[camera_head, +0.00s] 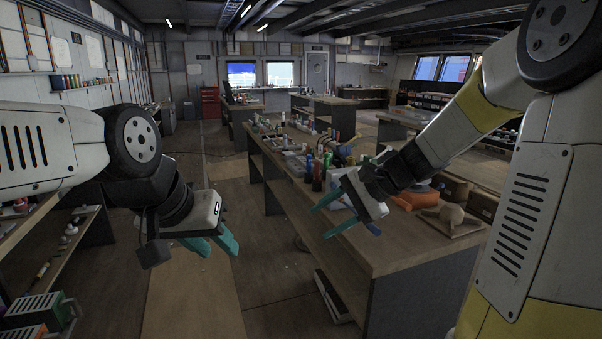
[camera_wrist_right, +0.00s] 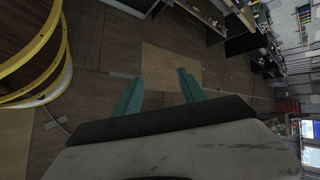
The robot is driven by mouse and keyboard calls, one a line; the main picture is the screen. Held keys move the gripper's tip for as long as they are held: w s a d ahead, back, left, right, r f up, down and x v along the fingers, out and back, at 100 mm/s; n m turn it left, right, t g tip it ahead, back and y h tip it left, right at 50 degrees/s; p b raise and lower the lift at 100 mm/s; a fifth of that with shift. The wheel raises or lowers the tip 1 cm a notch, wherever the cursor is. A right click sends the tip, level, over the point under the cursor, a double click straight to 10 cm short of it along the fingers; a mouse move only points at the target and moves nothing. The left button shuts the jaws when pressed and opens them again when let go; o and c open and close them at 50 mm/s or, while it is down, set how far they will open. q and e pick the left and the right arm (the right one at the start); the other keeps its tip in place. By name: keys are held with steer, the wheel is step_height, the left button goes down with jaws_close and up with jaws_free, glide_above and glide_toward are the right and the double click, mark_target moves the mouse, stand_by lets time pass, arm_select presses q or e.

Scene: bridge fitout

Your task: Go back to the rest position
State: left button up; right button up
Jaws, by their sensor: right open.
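My left gripper (camera_head: 221,255) is in the head view at centre left, with its teal fingers apart and pointing down over the floor. Nothing shows between them. My right gripper (camera_head: 342,215) is in the head view right of centre, in front of the near workbench's left edge. Its teal fingers are apart and empty. In the right wrist view the same fingers (camera_wrist_right: 158,92) stand wide apart, with only floor beyond them. No object is held in either gripper.
A long workbench (camera_head: 400,255) with bottles, tools and an orange item (camera_head: 416,198) stands close to my right gripper. Low shelves (camera_head: 35,240) with small items line the left. Yellow curved rails (camera_wrist_right: 35,65) show in the right wrist view.

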steer(key=s+d+r+n+t+h, duration=0.1)
steer(key=s+d+r+n+h, duration=0.1)
steer(key=s, duration=0.6)
steer(key=s+d+r+n+t+h, duration=0.2)
steer(key=s+d+n+h, duration=0.3)
steer(key=s, duration=0.4)
steer(key=shift+d+r+n, duration=0.3)
steer(key=shift+d+n, duration=0.35)
steer(key=shift+n, duration=0.55)
